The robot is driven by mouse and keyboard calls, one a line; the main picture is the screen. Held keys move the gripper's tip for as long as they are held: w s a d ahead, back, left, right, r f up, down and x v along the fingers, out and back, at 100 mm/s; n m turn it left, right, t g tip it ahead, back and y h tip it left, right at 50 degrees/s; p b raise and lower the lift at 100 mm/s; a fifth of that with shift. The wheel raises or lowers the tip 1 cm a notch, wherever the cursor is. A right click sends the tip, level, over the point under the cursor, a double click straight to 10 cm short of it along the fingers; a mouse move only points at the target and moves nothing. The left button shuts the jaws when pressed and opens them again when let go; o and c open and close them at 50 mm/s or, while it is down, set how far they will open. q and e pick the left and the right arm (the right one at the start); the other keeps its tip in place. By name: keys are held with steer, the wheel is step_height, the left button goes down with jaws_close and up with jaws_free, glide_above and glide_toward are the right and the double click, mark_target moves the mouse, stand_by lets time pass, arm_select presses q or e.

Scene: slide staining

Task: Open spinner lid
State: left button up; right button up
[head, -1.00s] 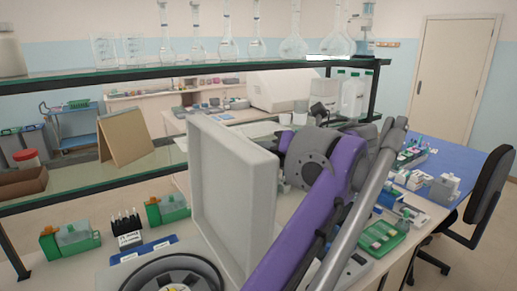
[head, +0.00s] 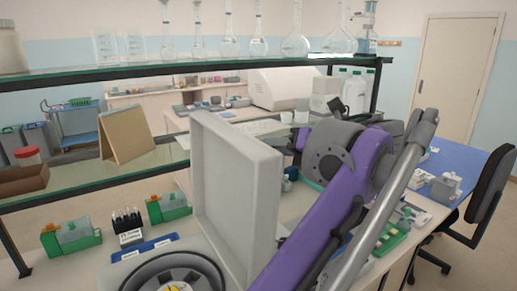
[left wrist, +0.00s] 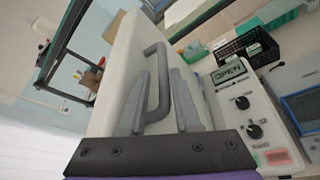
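The spinner stands at the bottom of the head view, with its round dark rotor bowl (head: 175,278) uncovered. Its pale grey lid (head: 235,190) is raised, standing nearly upright to the right of the bowl. In the left wrist view, the lid (left wrist: 122,75) carries a grey bar handle (left wrist: 163,85) on its outer face. My left gripper (left wrist: 160,75) has its two fingers apart, with the handle between them and a visible gap. It cannot be made out in the head view. My right gripper is not in view.
A control panel marked OPEN (left wrist: 230,73), with knobs, shows in the left wrist view. Green-based boxes (head: 70,236) and a dark rack (head: 128,227) stand left of the spinner. A glass shelf (head: 100,75) with flasks spans the back. A chair (head: 490,195) stands at right.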

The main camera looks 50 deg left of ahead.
arm_select(q)
steer(key=v, duration=0.7)
steer(key=shift+d, duration=0.2)
